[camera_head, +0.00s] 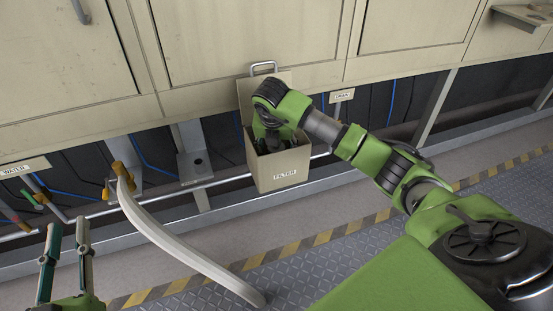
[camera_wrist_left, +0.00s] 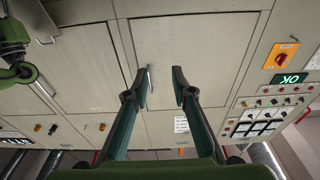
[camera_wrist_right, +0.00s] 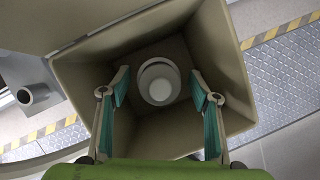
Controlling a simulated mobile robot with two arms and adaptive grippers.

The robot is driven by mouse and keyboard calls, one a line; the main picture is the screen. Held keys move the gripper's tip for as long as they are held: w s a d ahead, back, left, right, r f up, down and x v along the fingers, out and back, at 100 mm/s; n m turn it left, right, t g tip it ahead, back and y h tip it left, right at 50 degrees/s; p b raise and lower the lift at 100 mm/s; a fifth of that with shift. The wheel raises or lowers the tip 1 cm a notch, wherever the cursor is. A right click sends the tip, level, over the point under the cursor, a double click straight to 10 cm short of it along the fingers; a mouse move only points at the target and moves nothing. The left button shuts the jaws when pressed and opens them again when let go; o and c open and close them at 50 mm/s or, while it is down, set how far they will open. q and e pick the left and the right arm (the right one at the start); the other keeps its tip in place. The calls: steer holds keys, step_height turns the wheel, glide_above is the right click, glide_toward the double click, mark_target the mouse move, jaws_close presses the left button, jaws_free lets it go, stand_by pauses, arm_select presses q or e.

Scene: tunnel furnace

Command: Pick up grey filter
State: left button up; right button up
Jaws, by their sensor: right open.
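The open box labelled FILTER (camera_head: 279,175) is mounted on the front of the beige cabinet in the head view. In the right wrist view I look down into this box, and a pale grey round filter (camera_wrist_right: 160,82) stands at its bottom. My right gripper (camera_wrist_right: 161,85) is open inside the box mouth, with one finger on each side of the filter in the picture and apart from it. In the head view its fingers are hidden in the box. My left gripper (camera_head: 69,228) is open and empty at the lower left, and it also shows in the left wrist view (camera_wrist_left: 162,72).
The box walls (camera_wrist_right: 225,60) are close around my right gripper. A pale hose (camera_head: 182,245) hangs from a brass fitting near the WATER label (camera_head: 22,168). A control panel with an OK sign (camera_wrist_left: 289,78) is at the right in the left wrist view.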

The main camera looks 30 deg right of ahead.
steer(key=c, duration=1.3)
steer(key=shift+r, duration=0.15)
